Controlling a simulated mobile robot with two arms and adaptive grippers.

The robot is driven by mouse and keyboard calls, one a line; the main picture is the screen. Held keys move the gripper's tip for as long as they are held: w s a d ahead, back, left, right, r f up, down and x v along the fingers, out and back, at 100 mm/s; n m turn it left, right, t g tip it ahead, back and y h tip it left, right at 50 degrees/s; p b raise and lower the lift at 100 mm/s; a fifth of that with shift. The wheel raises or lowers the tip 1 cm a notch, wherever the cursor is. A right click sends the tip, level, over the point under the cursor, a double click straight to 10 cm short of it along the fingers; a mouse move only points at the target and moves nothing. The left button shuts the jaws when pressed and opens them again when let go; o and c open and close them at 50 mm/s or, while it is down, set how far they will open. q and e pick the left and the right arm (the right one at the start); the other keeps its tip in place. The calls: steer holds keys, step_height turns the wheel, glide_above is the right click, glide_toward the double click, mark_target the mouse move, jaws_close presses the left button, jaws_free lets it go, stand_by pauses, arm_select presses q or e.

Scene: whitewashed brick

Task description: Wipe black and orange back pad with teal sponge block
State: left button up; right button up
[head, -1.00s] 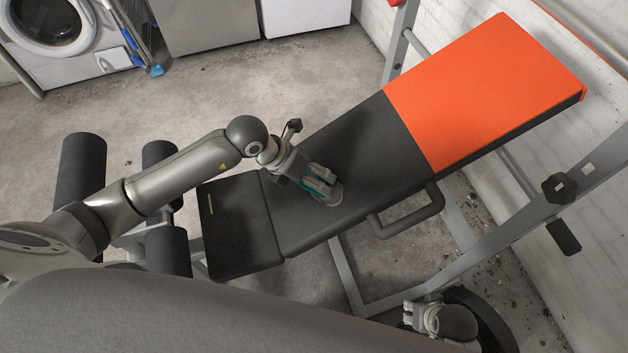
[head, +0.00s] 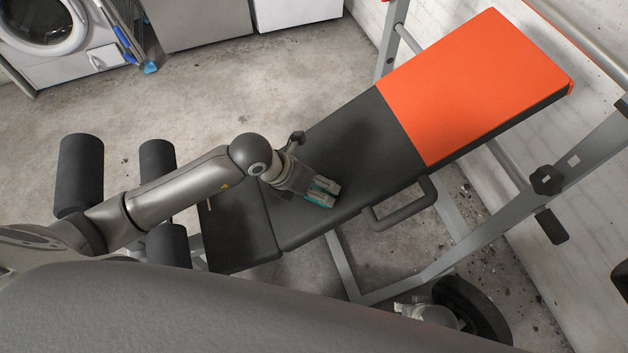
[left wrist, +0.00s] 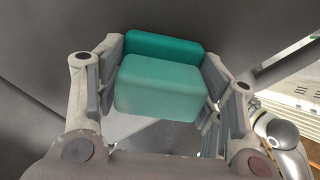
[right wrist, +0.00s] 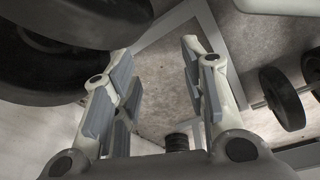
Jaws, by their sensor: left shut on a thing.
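The black and orange back pad has an orange upper part (head: 475,85) and a black lower part (head: 365,140), sloping up to the right on a weight bench. My left gripper (head: 326,190) is over the lower black part, near its front edge. It is shut on the teal sponge block (left wrist: 160,85), which fills the space between its fingers in the left wrist view. In the head view only a sliver of teal shows at the fingertips. Whether the sponge touches the pad is hard to tell. My right gripper (right wrist: 160,80) is open and empty, low beside the bench.
A separate black seat pad (head: 238,225) and foam rollers (head: 80,175) are at the left. A grey handle (head: 405,208) sticks out from the bench's front side. A black weight plate (right wrist: 45,75) is close to my right gripper.

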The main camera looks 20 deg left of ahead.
mark_target(320, 205)
arm_select(q)
steer(key=shift+s+d+p, duration=0.25)
steer(key=shift+s+d, duration=0.3)
steer(key=shift+s, duration=0.2)
steer(key=shift+s+d+p, duration=0.2)
steer(key=shift+s+d, duration=0.3)
steer(key=shift+s, duration=0.35)
steer(key=shift+a, duration=0.1)
arm_select(e)
step_height(320, 205, down, 4)
steer(key=s, duration=0.3)
arm_select(q)
steer(key=shift+w+a, duration=0.35)
steer(key=shift+w, duration=0.2)
steer(key=shift+w+a, duration=0.3)
steer(key=shift+w, duration=0.25)
steer(key=shift+w+a, duration=0.45)
steer(key=shift+w, duration=0.15)
steer(key=shift+w+a, duration=0.15)
steer(key=shift+w, duration=0.15)
steer(key=shift+w+a+b, duration=0.35)
steer(key=shift+w+a, duration=0.15)
steer(key=shift+w, duration=0.25)
steer(key=shift+w+a+b, duration=0.35)
steer(key=shift+w+a, duration=0.1)
steer(key=shift+w, duration=0.25)
arm_select(e)
steer(key=w+r, duration=0.3)
steer(key=r, duration=0.2)
steer(key=shift+w, duration=0.25)
